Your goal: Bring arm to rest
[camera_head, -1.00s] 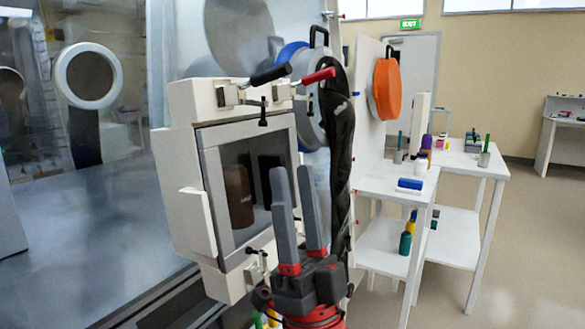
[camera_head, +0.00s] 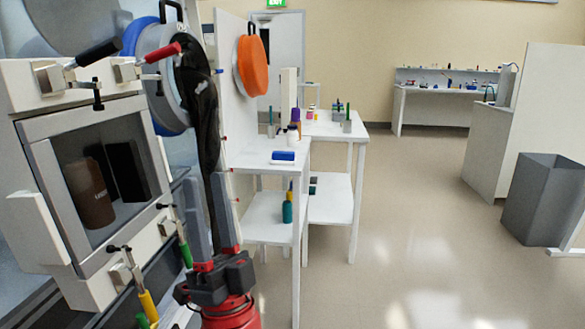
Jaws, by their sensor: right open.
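My right gripper (camera_head: 207,222) is at the lower left of the head view, pointing up, with its two grey fingers apart and nothing between them. It is in front of the hanging black glove (camera_head: 203,115) and to the right of the white glovebox chamber (camera_head: 30,140). From this view I cannot tell whether it touches the glove. The chamber's window shows a brown bottle (camera_head: 90,192) and a dark box (camera_head: 129,170) inside. My left gripper is not in view.
A white shelved table (camera_head: 262,160) stands right of the gripper, with a blue-and-white block (camera_head: 283,156) on top and a teal bottle (camera_head: 287,210) on its lower shelf. An orange round cover (camera_head: 252,66) hangs behind. A grey bin (camera_head: 545,200) stands far right. The floor between is clear.

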